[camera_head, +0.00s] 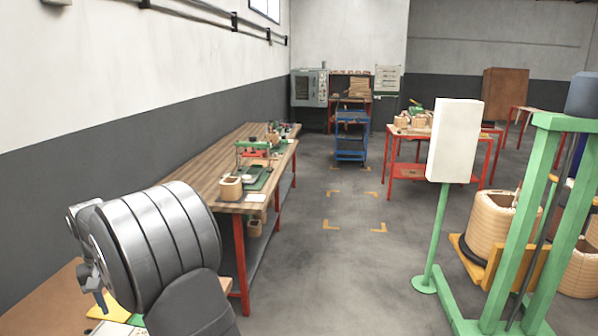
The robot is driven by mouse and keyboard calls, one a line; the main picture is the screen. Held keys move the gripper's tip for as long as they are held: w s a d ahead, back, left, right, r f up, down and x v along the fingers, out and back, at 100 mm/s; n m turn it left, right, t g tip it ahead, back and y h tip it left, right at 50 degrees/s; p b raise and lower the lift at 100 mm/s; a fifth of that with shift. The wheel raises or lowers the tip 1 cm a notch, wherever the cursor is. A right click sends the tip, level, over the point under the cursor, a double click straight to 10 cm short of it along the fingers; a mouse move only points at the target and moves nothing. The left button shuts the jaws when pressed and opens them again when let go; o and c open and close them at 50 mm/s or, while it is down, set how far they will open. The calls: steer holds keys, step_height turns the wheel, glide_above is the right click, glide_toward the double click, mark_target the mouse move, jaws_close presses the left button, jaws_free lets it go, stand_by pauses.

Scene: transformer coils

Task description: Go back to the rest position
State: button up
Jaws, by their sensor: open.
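My arm reaches in at the lower left, its large grey banded link filling that corner. My gripper (98,296) shows only in part at the far left of this link, small and grey, pointing down over the near work surface. It is open, and I see nothing held in it. The link hides much of the gripper and of the surface beneath it. A yellow piece and a green and white item lie on that near surface, close to the gripper. I cannot tell whether the gripper touches them.
A long wooden bench (206,163) on red legs runs along the left wall, with a wooden coil block (231,188) on it. A blue cart (351,138) stands at the back. A green frame (520,215), white panel (454,140) and large coil (492,222) stand right. The middle floor is clear.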

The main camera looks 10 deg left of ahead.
steer(key=shift+r+n, duration=0.15)
steer(key=shift+n, duration=1.15)
steer(key=shift+o, duration=0.4)
stand_by(0.6)
steer(key=o, duration=0.4)
steer(key=shift+c, duration=0.2)
steer(key=o, duration=0.7)
steer(key=shift+n+t, duration=0.5)
steer(key=shift+n, duration=0.3)
steer(key=s, duration=0.1)
steer(key=s+a, duration=0.2)
steer(key=shift+s+a+r, duration=0.25)
steer(key=shift+o, duration=0.2)
steer(key=s+a+r+n+t+y, duration=0.2)
steer(key=s+a+n, duration=0.3)
steer(key=s, duration=0.8)
steer(key=shift+s+a+r+t, duration=0.2)
steer(key=shift+a+t, duration=0.3)
steer(key=shift+a, duration=0.7)
steer(key=shift+y, duration=0.3)
steer(key=x, duration=1)
steer(key=shift+s, duration=0.15)
